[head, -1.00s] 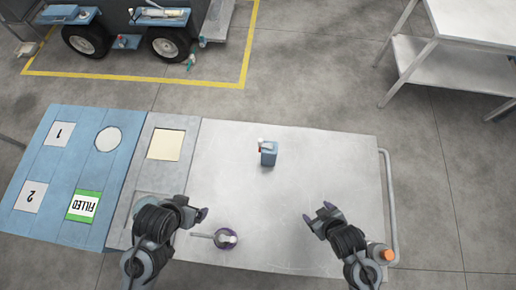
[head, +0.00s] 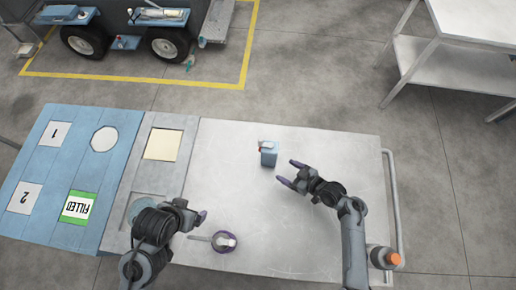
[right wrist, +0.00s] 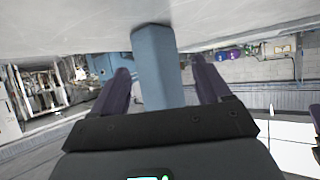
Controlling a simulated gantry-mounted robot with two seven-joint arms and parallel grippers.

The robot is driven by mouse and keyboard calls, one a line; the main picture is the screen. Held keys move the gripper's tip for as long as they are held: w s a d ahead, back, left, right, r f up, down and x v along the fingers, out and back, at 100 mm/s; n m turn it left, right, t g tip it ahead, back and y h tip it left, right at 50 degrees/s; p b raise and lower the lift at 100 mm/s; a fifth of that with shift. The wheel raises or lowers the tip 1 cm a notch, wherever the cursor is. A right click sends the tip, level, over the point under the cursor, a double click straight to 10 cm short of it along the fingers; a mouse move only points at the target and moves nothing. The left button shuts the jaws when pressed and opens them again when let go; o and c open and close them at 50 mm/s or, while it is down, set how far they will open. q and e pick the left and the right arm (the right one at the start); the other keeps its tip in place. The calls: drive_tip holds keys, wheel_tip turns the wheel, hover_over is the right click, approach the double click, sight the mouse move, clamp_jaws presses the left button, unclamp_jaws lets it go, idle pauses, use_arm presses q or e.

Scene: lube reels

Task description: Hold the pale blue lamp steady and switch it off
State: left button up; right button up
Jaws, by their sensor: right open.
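The pale blue lamp (head: 268,157) is a small upright block on the grey table. It has a whitish top piece and a small red spot on its left side. My right gripper (head: 290,173) is open, with its purple fingertips close to the lamp's lower right. In the right wrist view the lamp (right wrist: 157,65) appears inverted, in the gap between the two fingers (right wrist: 164,85). I see no clear finger contact. My left gripper (head: 192,209) is at the table's left front, away from the lamp; its opening is unclear.
A round purple-and-white item with a handle (head: 224,241) lies near the left gripper. A blue panel (head: 85,215) with numbered squares and a FILLED label is at left. The grey table (head: 240,180) is mostly clear. A rail (head: 391,200) runs along its right end.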

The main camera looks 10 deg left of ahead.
sight(275, 161)
drive_tip(key=shift+w+a+r, duration=0.15)
drive_tip(key=shift+w+r, duration=0.05)
drive_tip(key=shift+w, duration=0.5)
drive_tip(key=shift+w+a+f+b, duration=0.15)
drive_tip(key=shift+a+b, duration=0.05)
drive_tip(key=shift+b, duration=0.35)
drive_tip(key=b+x, duration=0.5)
drive_tip(key=x, duration=0.1)
drive_tip(key=shift+w+a+f+b, duration=0.2)
drive_tip(key=shift+a+f+b, duration=0.05)
drive_tip(key=shift+b, duration=0.15)
drive_tip(key=shift+b+x, duration=0.65)
drive_tip(key=shift+x, duration=0.4)
drive_tip(key=shift+a+r, duration=0.1)
drive_tip(key=shift+r, duration=0.05)
clamp_jaws()
